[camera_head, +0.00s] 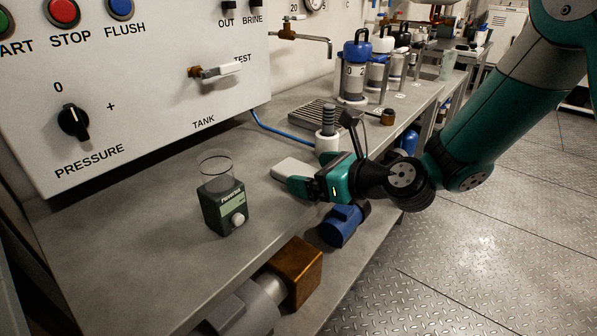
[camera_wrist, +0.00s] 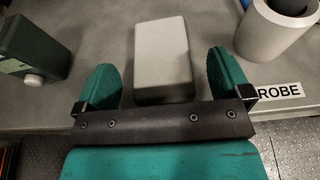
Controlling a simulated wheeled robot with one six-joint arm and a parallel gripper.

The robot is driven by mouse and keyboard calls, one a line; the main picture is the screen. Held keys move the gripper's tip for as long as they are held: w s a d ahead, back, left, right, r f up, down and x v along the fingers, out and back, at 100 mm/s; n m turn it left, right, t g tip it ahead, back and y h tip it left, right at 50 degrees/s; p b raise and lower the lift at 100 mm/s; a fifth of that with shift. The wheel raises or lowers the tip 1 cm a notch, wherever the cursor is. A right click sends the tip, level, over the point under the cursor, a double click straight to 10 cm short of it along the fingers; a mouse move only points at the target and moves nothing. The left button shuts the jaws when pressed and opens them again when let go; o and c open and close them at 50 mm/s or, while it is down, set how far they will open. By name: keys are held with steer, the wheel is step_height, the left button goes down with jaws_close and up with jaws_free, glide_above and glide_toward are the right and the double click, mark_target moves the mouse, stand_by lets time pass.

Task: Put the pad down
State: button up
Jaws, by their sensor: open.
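The pad (camera_head: 293,168) is a pale grey rectangular block lying on the grey bench top (camera_head: 150,230) in the head view. It also shows in the wrist view (camera_wrist: 165,55), upper middle, with its near end between my fingers. My gripper (camera_head: 292,186) is open at the bench's front edge. In the wrist view its two green fingers (camera_wrist: 163,80) stand on either side of the pad, with gaps between them and its sides. Part of the pad is hidden behind my gripper in the head view.
A dark green device (camera_head: 225,205) with a clear beaker stands left of my gripper. A white cylindrical holder (camera_head: 328,143), labelled PROBE in part, stands close on the right. Capped bottles (camera_head: 355,72) stand farther back. The control panel (camera_head: 150,100) borders the bench.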

steer(key=shift+x, duration=1.15)
steer(key=c, duration=1.1)
steer(key=shift+o, duration=0.2)
